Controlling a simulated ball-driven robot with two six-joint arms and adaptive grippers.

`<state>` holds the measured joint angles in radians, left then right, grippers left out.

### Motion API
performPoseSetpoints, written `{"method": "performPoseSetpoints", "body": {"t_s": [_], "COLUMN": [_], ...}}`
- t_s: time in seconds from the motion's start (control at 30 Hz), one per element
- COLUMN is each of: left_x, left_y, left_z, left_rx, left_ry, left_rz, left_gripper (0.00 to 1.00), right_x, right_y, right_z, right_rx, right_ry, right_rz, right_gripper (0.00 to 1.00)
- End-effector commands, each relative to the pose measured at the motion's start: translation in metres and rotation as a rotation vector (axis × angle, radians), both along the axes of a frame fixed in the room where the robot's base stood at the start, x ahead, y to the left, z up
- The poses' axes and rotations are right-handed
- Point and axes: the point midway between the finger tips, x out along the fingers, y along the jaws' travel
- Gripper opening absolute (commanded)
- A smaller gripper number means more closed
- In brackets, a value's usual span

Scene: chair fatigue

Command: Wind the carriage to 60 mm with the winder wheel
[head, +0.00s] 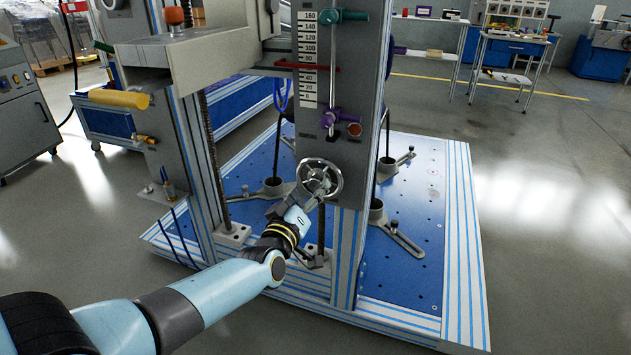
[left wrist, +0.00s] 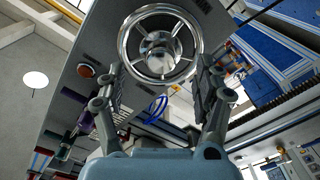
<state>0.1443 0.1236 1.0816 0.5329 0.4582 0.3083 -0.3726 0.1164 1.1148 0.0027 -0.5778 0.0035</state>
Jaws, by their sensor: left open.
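The winder wheel (head: 320,176), a spoked metal handwheel, is on the lower front of the grey column. It also shows in the left wrist view (left wrist: 158,48), straight ahead of the fingers. My left gripper (head: 308,197) is just in front of and below the wheel. In the left wrist view its open fingers (left wrist: 160,78) stand either side of the wheel's lower part; contact is not clear. A white scale (head: 308,88) marked up to 160 runs up the column. The red pointer (head: 318,66) lies across it below the 80 mark; the exact reading is too small to tell.
A green handle (head: 345,16), a purple handle (head: 333,118) and an orange button (head: 354,130) are above the wheel. A yellow cylinder (head: 118,98) juts out at left. The blue base plate (head: 410,265) carries metal feet. Open floor lies to the right.

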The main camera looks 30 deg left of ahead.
Motion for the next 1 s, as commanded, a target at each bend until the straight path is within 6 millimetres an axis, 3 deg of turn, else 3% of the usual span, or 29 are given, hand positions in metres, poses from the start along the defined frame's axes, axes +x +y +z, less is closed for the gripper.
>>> {"method": "performPoseSetpoints", "body": {"t_s": [0.4, 0.73, 0.77, 1.0], "left_x": [0.043, 0.051, 0.051, 0.051], "left_y": [0.011, 0.013, 0.013, 0.013], "left_z": [-0.003, 0.003, 0.003, 0.005], "left_rx": [-0.003, -0.002, -0.002, -0.001], "left_ry": [0.000, -0.005, -0.006, -0.008], "left_rz": [0.001, 0.000, 0.000, 0.000], "left_gripper": [0.69, 0.69, 0.81, 0.49], "right_x": [-0.008, -0.009, -0.009, -0.009], "right_y": [0.000, 0.000, 0.000, 0.000], "right_z": [-0.024, -0.025, -0.025, -0.025], "right_rx": [0.000, 0.000, 0.000, 0.000], "right_ry": [0.015, 0.016, 0.016, 0.016], "right_rz": [0.000, 0.000, 0.000, 0.000], "right_gripper": [0.00, 0.00, 0.00, 0.00]}}
